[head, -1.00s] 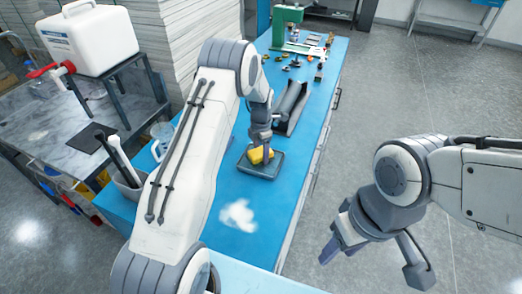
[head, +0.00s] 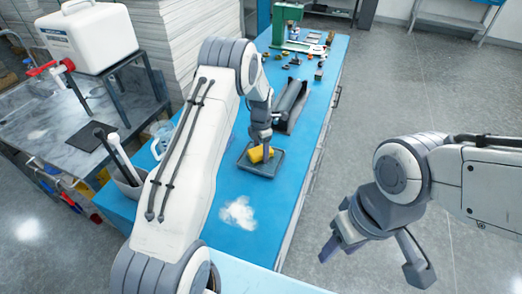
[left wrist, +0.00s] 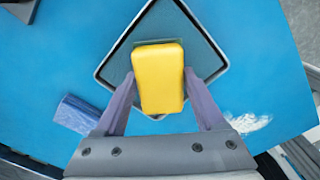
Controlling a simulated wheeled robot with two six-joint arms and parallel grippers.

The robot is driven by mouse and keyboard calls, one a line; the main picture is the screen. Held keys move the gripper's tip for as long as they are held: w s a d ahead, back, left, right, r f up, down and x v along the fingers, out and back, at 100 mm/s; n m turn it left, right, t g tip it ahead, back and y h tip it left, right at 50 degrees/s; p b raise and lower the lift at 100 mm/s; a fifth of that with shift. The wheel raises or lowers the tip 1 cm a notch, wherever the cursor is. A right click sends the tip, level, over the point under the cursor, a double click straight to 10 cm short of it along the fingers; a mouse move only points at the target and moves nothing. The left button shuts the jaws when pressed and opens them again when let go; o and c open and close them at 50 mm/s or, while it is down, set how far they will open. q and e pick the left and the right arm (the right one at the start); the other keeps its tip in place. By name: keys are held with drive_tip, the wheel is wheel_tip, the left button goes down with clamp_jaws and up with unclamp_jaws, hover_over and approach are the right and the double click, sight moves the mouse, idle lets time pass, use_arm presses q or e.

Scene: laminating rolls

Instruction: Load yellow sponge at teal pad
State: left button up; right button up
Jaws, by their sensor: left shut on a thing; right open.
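The yellow sponge (head: 256,155) is between the fingers of my left gripper (head: 263,150), which is shut on it. In the left wrist view the sponge (left wrist: 158,78) sits between both fingers of the gripper (left wrist: 158,98), over the near part of a dark grey-teal, pale-rimmed square tray or pad (left wrist: 195,55). A thin dark teal strip shows along the sponge's far edge. The pad also shows in the head view (head: 260,171). I cannot tell whether the sponge touches it. My right gripper (head: 372,258) is open and empty, over the floor at the right.
A dark trough (head: 291,105) lies behind the pad on the blue bench (head: 222,188). Small parts and a green machine (head: 287,17) stand at the far end. A white patch (head: 239,212) is in front. A blue block (left wrist: 76,114) lies left of the pad.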

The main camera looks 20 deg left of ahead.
sight(261, 151)
use_arm(q)
drive_tip(key=shift+f, duration=0.4)
idle(1.0)
drive_tip(key=shift+r+p, duration=2.15)
drive_tip(key=shift+r, duration=1.45)
drive_tip(key=shift+s+d+f+m, duration=0.15)
drive_tip(key=shift+s+m, duration=0.1)
drive_tip(key=shift+m, duration=0.25)
drive_tip(key=s+m, duration=0.2)
drive_tip(key=m, duration=0.2)
drive_tip(key=s+d+f+m+b, duration=0.1)
drive_tip(key=s+m, duration=0.1)
drive_tip(key=m, duration=0.2)
drive_tip(key=s+d+f+m, duration=0.1)
drive_tip(key=s+m, duration=0.2)
drive_tip(key=shift+m+b, duration=0.35)
drive_tip(key=shift+m, duration=0.05)
drive_tip(key=s+m, duration=0.3)
drive_tip(key=m, duration=0.1)
drive_tip(key=s+d+m+b, duration=0.1)
drive_tip(key=s+m, duration=0.2)
drive_tip(key=m, duration=0.1)
drive_tip(key=s+f+m, duration=0.1)
drive_tip(key=s+m, duration=0.2)
drive_tip(key=m, duration=0.2)
drive_tip(key=shift+s+d+f, duration=0.1)
drive_tip(key=shift+d, duration=0.25)
drive_tip(key=shift+s+m, duration=0.5)
drive_tip(key=shift+m, duration=0.3)
